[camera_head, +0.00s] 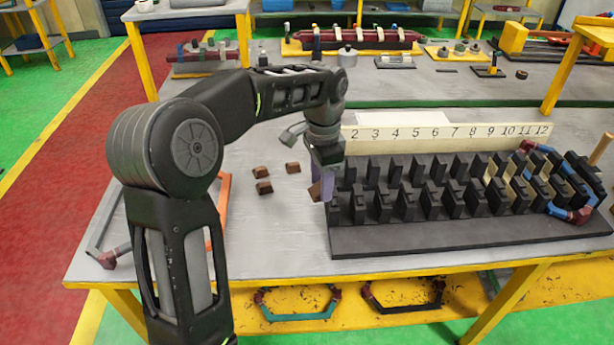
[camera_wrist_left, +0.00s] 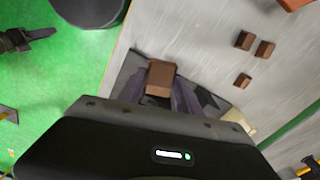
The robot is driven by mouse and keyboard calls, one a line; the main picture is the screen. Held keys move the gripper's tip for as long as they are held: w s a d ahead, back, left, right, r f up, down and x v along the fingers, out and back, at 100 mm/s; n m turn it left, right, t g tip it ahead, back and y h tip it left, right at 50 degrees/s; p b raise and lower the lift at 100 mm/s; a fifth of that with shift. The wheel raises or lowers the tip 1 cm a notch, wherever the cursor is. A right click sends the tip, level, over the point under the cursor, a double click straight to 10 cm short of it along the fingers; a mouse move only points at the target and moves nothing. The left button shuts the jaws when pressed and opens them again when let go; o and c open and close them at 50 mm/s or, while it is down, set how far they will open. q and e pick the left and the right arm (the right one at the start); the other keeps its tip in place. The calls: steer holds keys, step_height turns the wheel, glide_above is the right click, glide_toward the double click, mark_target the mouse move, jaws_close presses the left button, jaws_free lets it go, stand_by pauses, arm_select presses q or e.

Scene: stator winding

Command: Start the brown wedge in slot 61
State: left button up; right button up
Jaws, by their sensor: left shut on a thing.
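My left gripper (camera_head: 324,188) is shut on a brown wedge (camera_head: 314,192), at the left end of the black slotted stator block (camera_head: 440,236). The wedge also shows between the fingers in the left wrist view (camera_wrist_left: 161,77). In the head view the gripper hides part of the block's left end, and I cannot tell whether the wedge touches it. No label reading 61 shows; the number strip (camera_head: 450,133) behind the block reads 2 to 12, its left end hidden by my arm.
Three loose brown wedges lie on the grey table left of the block, one (camera_head: 264,188) nearest the front. Blue coils with dark red ends (camera_head: 570,212) sit at the block's right end. A grey coil (camera_head: 108,258) lies at the table's left. Bare table shows around the loose wedges.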

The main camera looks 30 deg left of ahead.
arm_select(q)
steer(key=d+f+n+b, duration=0.1)
steer(key=d+f+n, duration=0.1)
steer(key=w+d+f+n+b, duration=0.1)
steer(key=d+f+n+b, duration=0.1)
steer(key=d, duration=0.1)
steer(key=d+f+n+b, duration=0.1)
steer(key=d+f+n, duration=0.1)
steer(key=f, duration=0.1)
steer(key=shift+w+d, duration=0.25)
steer(key=shift+w, duration=0.05)
steer(key=shift+n, duration=0.6)
steer(key=d, duration=0.1)
steer(key=d+f+b, duration=0.1)
steer(key=d, duration=0.1)
steer(key=d+f+b, duration=0.1)
steer(key=shift+w+d+f, duration=0.15)
steer(key=shift+d+f, duration=0.05)
steer(key=shift+d, duration=0.15)
steer(key=shift+d+r, duration=0.1)
